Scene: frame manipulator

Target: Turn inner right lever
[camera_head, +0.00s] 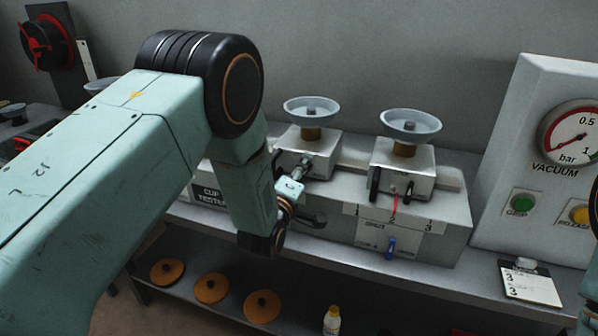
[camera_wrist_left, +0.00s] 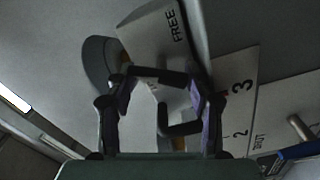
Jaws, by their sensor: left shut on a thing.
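Two pale metal blocks stand on a grey bench housing, each topped by a shallow dish. The left block (camera_head: 322,145) is partly hidden by my left arm. The right block (camera_head: 404,170) has two dark upright levers, the left one (camera_head: 375,184) and the right one (camera_head: 408,191). In the left wrist view my gripper fingers (camera_wrist_left: 160,85) close around a dark lever part, against a block marked FREE (camera_wrist_left: 172,45). Which lever it is cannot be told clearly.
Orange discs (camera_head: 211,288) lie on the lower shelf.

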